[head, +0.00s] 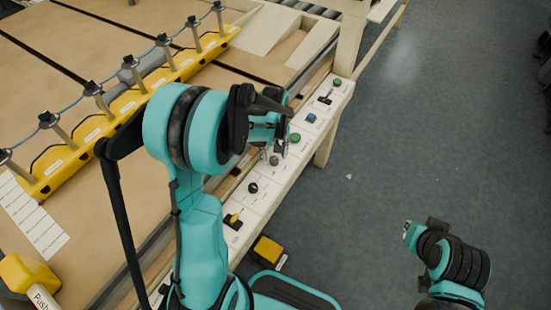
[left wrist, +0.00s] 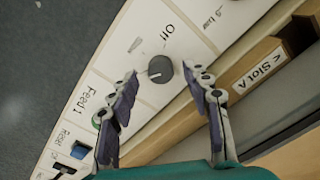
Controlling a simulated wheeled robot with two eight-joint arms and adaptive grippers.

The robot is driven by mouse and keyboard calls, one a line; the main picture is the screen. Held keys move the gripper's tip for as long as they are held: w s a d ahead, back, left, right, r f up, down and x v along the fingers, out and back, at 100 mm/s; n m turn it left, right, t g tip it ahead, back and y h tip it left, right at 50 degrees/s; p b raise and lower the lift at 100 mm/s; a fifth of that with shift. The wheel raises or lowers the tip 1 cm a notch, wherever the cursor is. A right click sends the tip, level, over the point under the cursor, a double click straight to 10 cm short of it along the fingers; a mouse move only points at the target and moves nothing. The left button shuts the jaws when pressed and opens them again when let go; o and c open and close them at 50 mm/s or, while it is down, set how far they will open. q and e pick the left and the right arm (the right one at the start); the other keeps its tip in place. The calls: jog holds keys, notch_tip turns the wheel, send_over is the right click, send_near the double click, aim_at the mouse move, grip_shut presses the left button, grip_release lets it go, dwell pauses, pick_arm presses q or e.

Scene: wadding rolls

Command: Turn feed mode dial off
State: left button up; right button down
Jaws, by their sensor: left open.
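The dark round dial (left wrist: 161,69) sits on the white panel in the left wrist view, with a label reading "Off" beside it.
A green button (head: 295,137), a blue control (head: 311,118) and another dark knob (head: 253,187) share the panel. A wooden edge labelled "Slot A" (left wrist: 262,65) runs close beside the dial. A yellow pedal (head: 268,249) lies on the floor. Open grey floor spreads to the right.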

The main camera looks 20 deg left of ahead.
pick_arm(q)
jog(key=shift+f, duration=0.65)
grip_shut()
